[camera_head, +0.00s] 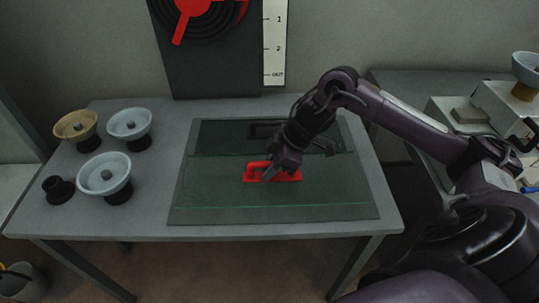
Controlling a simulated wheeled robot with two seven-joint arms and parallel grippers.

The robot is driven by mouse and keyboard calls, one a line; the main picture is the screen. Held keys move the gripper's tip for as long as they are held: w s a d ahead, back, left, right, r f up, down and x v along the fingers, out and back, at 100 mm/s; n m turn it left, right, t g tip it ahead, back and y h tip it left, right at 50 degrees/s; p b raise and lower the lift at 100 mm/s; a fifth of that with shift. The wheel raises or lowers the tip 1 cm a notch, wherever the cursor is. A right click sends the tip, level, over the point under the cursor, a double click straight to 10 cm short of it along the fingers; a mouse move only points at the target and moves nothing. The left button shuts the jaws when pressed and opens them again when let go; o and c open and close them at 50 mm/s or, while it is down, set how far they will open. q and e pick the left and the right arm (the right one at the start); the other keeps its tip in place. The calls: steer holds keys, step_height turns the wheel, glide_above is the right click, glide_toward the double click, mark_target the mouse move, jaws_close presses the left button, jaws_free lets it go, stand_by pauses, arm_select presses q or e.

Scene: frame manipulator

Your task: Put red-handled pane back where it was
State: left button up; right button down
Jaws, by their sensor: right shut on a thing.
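The red-handled pane (225,195) is a clear, greenish sheet with a red handle (289,176) on top. It lies over the front part of a dark rectangular mat or frame (189,217) on the table. My right gripper (269,174) is shut on the red handle, its fingers pointing down from the arm at the right. A second, dark handle (262,129) shows at the back of the frame, partly hidden by my right arm. I cannot tell whether the pane touches the surface beneath. My left gripper is not in view.
Several bowl-topped pieces, one tan (76,125) and others pale blue (104,175), stand on the table's left with a small black cup (58,189). A black board with a red pointer (190,12) stands behind. A side bench (449,108) is at right.

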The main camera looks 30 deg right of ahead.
mark_target(272, 178)
steer(key=shift+w+f, duration=0.1)
steer(key=shift+f, duration=2.25)
steer(key=c, duration=1.4)
jaws_free()
steer(key=shift+f, duration=0.1)
steer(key=shift+o, duration=0.2)
steer(key=v, duration=1.1)
steer(key=shift+b, duration=0.4)
steer(key=shift+s+d+r, duration=0.1)
steer(key=shift+s+r, duration=0.2)
steer(key=shift+r, duration=0.25)
